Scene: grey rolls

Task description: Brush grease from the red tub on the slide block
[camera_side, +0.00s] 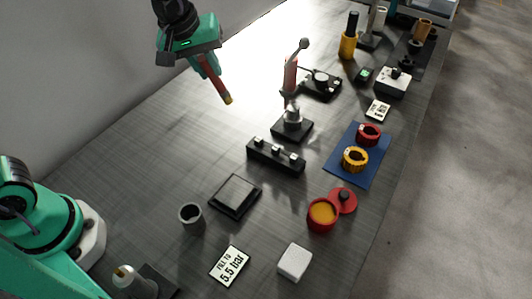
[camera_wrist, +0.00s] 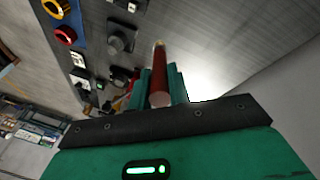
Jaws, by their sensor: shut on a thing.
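My gripper (camera_side: 208,70) is raised over the back left of the table, shut on a red-handled brush (camera_side: 217,89). The brush points down and to the right, its yellowish tip in the air, touching nothing. In the wrist view the brush (camera_wrist: 159,75) sits between the green fingers (camera_wrist: 158,92). I cannot tell if the tip carries grease. The red tub (camera_side: 322,215) stands open at the front right with yellow grease inside, its red lid (camera_side: 346,203) beside it. A low dark square block with a grey top (camera_side: 236,194) may be the slide block; I cannot be sure.
A blue mat (camera_side: 340,171) holds a red and a yellow ring. A grey cup (camera_side: 190,216), a label card (camera_side: 230,267) and a white block (camera_side: 294,262) are nearer.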

